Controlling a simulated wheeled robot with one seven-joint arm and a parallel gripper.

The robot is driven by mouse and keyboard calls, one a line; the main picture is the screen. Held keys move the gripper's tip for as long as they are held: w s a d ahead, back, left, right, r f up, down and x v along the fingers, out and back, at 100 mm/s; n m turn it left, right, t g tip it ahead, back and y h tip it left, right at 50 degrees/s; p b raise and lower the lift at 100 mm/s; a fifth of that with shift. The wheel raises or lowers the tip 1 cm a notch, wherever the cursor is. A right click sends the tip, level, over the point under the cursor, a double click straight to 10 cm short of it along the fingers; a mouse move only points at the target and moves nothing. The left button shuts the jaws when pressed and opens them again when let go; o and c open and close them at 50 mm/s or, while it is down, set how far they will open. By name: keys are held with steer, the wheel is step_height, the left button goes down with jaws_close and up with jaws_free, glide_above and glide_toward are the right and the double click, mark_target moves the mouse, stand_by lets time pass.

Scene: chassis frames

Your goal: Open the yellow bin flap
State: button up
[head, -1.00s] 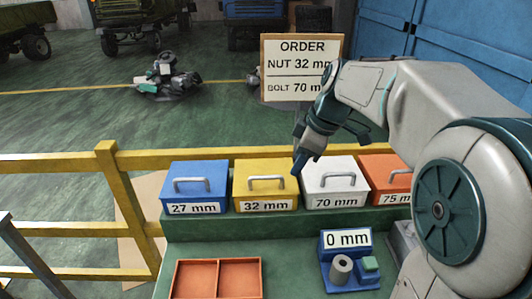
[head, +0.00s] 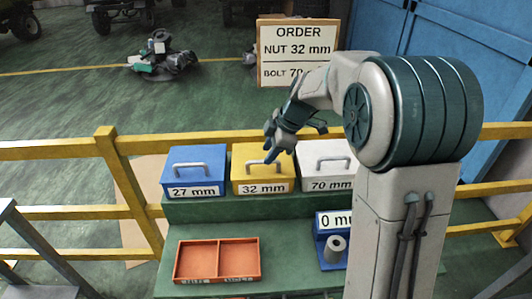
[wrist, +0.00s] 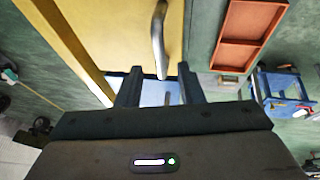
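The yellow bin (head: 240,158) labelled 32 mm stands between a blue and a white bin, its flap down. Its grey handle (head: 257,170) runs across the flap. My gripper (head: 270,153) points down over the back right part of the flap. In the wrist view, the yellow flap (wrist: 110,35) fills the upper left, and the handle (wrist: 158,40) ends in the gap between my two fingertips (wrist: 159,70). The fingers are apart, with nothing held. I cannot tell whether they are down around the handle or above it.
The blue bin (head: 195,155) and white bin (head: 315,150) stand close on either side. An orange two-part tray (head: 218,280) and a blue 0 mm stand (head: 325,250) lie in front. A yellow rail (head: 145,142) runs behind. My arm hides the right side.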

steer(key=shift+x, duration=1.45)
jaws_close()
steer(key=shift+r, duration=0.15)
